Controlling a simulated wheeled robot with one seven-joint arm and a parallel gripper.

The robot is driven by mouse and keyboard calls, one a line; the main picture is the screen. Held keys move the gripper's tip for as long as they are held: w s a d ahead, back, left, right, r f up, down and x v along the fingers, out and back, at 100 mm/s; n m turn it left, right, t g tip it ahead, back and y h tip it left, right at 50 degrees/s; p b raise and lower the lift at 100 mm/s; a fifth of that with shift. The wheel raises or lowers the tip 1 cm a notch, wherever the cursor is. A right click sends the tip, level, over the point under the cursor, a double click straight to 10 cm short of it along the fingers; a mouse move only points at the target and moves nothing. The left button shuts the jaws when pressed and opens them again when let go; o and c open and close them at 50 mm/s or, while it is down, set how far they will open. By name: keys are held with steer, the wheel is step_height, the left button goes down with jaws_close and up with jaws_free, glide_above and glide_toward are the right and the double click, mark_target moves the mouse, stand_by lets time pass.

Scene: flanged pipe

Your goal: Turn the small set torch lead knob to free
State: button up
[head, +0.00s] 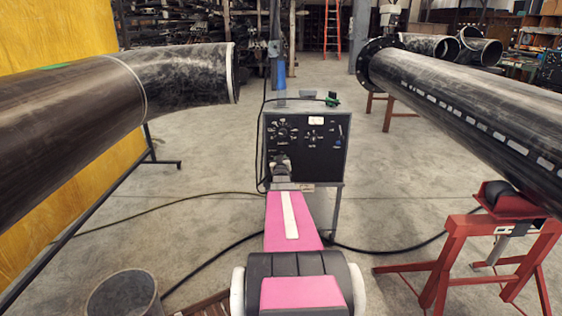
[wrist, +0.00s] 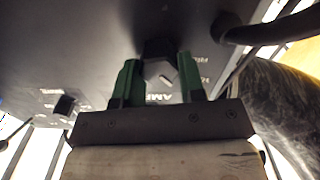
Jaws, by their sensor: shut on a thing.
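The black front panel of the small set (head: 335,165) stands upright ahead of me and carries several round dials and knobs with white markings. My gripper (head: 281,160) is at the lower left of this panel, and the arm hides part of the panel there. In the wrist view my gripper (wrist: 158,68) has its two green fingers on either side of a dark faceted knob (wrist: 157,48) and is shut on it. I cannot tell which setting the knob points to.
A thick black cable (wrist: 270,28) passes close to the right of the gripper. A small dark square part (wrist: 64,105) sits on the panel at left. Large pipes flank the set at left (head: 80,95) and right (head: 460,100). A red stand (head: 450,265) is at right; cables cross the floor.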

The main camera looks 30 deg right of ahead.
steer(key=shift+a+f+n, duration=0.1)
steer(key=shift+a+n, duration=0.05)
steer(key=shift+n, duration=4.65)
steer(key=o, duration=0.9)
steer(key=shift+w, duration=0.1)
steer(key=v, duration=1.1)
